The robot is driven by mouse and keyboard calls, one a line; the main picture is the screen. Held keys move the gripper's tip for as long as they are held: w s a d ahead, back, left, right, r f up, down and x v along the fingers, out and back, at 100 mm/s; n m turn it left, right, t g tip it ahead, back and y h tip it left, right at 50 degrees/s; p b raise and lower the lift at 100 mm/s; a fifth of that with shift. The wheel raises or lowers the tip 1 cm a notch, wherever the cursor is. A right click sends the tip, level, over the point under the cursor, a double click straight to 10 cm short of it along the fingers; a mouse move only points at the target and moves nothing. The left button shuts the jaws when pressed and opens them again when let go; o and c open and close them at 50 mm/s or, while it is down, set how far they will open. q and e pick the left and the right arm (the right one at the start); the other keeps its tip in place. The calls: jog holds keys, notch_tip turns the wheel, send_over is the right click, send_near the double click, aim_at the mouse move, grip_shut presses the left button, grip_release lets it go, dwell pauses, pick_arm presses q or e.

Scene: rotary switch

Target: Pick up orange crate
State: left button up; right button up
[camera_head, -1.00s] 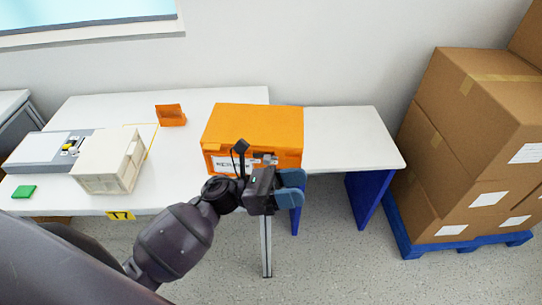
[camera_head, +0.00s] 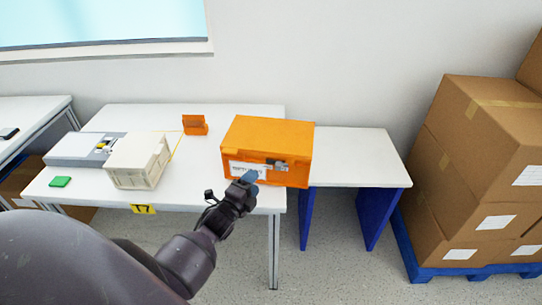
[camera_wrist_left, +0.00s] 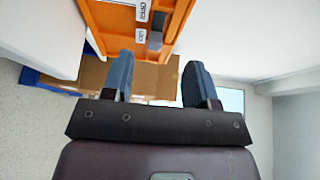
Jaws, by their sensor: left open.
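The orange crate (camera_head: 268,140) stands at the right end of the white table, with a white label and a grey latch on its front face. In the left wrist view the crate (camera_wrist_left: 110,22) fills the top, with its grey latch (camera_wrist_left: 155,40) just beyond my fingers. My left gripper (camera_head: 250,178) is in front of the crate's front face, near the latch. In the left wrist view its two blue fingers (camera_wrist_left: 158,82) are apart with nothing between them. I cannot tell whether a finger touches the crate. My right gripper is not in view.
A cream box (camera_head: 135,165), a grey device (camera_head: 75,150), a green block (camera_head: 60,181) and a small orange holder (camera_head: 194,125) are on the white table (camera_head: 215,180). A lower white table (camera_head: 360,165) with blue legs is clear. Cardboard boxes (camera_head: 470,170) stand on a blue pallet at right.

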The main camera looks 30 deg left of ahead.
aim_at(273, 161)
pick_arm(q)
jog(key=shift+w+f, duration=0.15)
jog(key=shift+w, duration=4.05)
grip_shut()
